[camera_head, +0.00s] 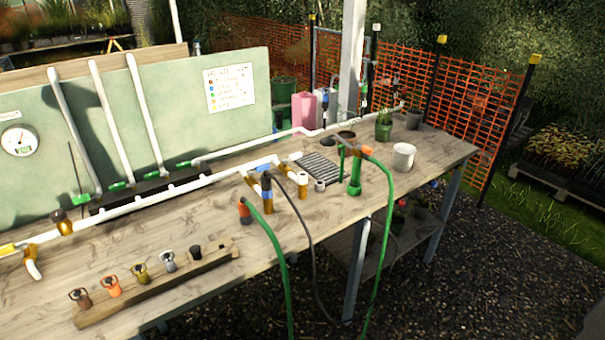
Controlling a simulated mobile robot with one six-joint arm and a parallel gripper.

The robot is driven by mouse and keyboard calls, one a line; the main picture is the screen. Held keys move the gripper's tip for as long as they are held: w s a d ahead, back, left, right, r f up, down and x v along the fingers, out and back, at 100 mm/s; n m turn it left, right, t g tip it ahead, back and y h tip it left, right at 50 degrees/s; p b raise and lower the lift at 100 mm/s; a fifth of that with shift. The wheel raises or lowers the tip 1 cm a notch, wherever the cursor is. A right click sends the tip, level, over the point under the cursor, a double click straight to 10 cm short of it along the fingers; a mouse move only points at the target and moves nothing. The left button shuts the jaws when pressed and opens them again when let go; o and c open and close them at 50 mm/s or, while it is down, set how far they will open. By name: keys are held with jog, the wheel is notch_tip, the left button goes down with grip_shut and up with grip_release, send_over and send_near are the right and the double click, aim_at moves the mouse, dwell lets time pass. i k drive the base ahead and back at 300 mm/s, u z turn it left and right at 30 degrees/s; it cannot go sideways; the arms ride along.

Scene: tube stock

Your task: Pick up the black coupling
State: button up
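A small black coupling (196,252) stands at the right part of a long wooden rack (160,288) near the front edge of the workbench. It looks shorter than the other couplings in the row, and its lower part is hidden in or behind the rack. A grey coupling (168,260) is just left of it. Further left are an olive coupling (141,273), an orange coupling (113,286) and a brown coupling (81,298). My gripper is not in view.
White pipes (155,189) with fittings run along the bench behind the rack. Bare bench top lies between rack and pipes.

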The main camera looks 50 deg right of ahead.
aim_at(266, 180)
jog(key=u, duration=0.65)
jog(key=k, duration=0.15)
jog(key=z, duration=2)
jog(key=k, duration=0.9)
jog(key=u, duration=0.2)
jog(key=i, duration=0.7)
